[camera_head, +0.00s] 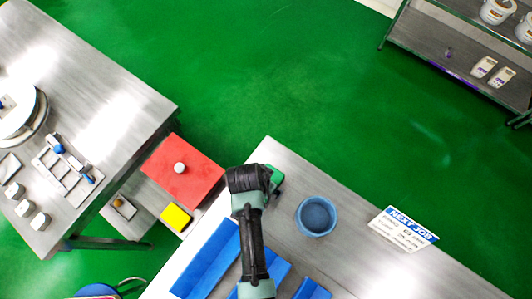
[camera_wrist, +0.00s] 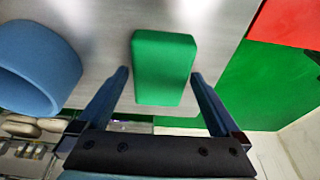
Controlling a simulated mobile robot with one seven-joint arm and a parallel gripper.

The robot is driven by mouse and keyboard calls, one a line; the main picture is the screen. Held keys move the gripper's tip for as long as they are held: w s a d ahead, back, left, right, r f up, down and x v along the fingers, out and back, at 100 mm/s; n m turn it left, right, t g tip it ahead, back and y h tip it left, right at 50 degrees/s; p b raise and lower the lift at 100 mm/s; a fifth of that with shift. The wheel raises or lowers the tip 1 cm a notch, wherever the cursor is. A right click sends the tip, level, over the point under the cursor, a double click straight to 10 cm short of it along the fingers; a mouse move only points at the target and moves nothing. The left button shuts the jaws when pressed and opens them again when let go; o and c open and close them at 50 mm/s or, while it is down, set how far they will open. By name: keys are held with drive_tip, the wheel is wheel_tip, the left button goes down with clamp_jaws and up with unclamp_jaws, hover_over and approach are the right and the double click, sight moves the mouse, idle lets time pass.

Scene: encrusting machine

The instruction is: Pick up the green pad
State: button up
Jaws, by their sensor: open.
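The green pad (camera_wrist: 163,68) is a small block with rounded edges on the steel table. In the wrist view it lies between and just beyond the two fingers of my gripper (camera_wrist: 160,78), with gaps on both sides. My gripper is open and empty. In the head view the pad (camera_head: 276,175) shows only in part, at the table's far edge. My arm's dark end hides the rest of it and my fingers there.
A blue round bowl (camera_head: 316,216) stands right of the pad; it is at the left in the wrist view (camera_wrist: 38,65). Blue strips (camera_head: 212,262) lie on the table (camera_head: 345,266) near my arm. A "NEXT JOB" sign (camera_head: 404,229) is further right. A red box (camera_head: 182,170) and yellow pad (camera_head: 175,217) are left.

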drive_tip(key=c, duration=1.2)
drive_tip(key=shift+o, duration=0.2)
drive_tip(key=shift+r, duration=0.15)
wheel_tip(320, 180, up, 10)
drive_tip(key=shift+b, duration=0.4)
drive_tip(key=o, duration=0.7)
drive_tip(key=c, duration=0.6)
